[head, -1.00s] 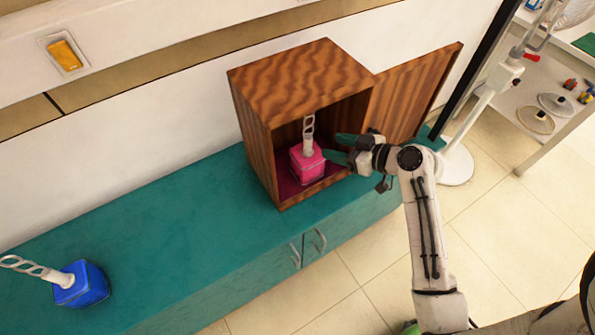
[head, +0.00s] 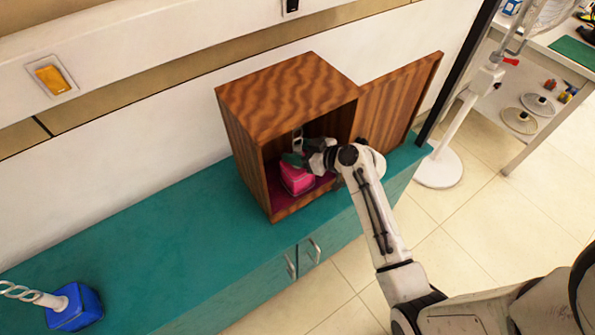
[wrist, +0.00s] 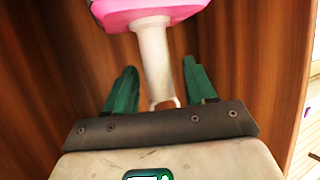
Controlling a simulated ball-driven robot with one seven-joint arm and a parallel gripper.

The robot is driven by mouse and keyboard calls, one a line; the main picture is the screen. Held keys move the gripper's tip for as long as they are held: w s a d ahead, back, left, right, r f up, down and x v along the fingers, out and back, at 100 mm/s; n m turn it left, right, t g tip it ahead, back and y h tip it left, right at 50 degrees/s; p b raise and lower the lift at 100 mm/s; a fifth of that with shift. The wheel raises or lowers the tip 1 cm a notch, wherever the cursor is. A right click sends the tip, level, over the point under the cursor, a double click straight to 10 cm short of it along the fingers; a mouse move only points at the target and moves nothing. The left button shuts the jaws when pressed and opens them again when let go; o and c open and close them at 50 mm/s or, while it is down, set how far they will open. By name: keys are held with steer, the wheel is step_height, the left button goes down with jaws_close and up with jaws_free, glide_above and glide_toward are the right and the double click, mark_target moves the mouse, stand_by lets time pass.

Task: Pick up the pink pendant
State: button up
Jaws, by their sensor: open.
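The pink pendant (head: 297,179) stands inside the open wooden cabinet (head: 283,90), its pink block at the bottom and a pale stem and chain above. In the wrist view its pink block (wrist: 140,14) is at the top edge and its white stem (wrist: 154,60) runs down between my green fingers. My gripper (wrist: 160,88) is open, with one finger on each side of the stem and a gap visible to each. In the head view my gripper (head: 298,158) is inside the cabinet at the stem, partly hiding the pendant.
The cabinet door (head: 397,100) stands open at the right. The cabinet rests on a teal counter (head: 130,235). A blue pendant (head: 75,307) stands at the counter's left end. A white stand (head: 440,165) and a shelf (head: 535,135) are on the right.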

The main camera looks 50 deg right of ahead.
jaws_close()
stand_by(0.4)
stand_by(0.4)
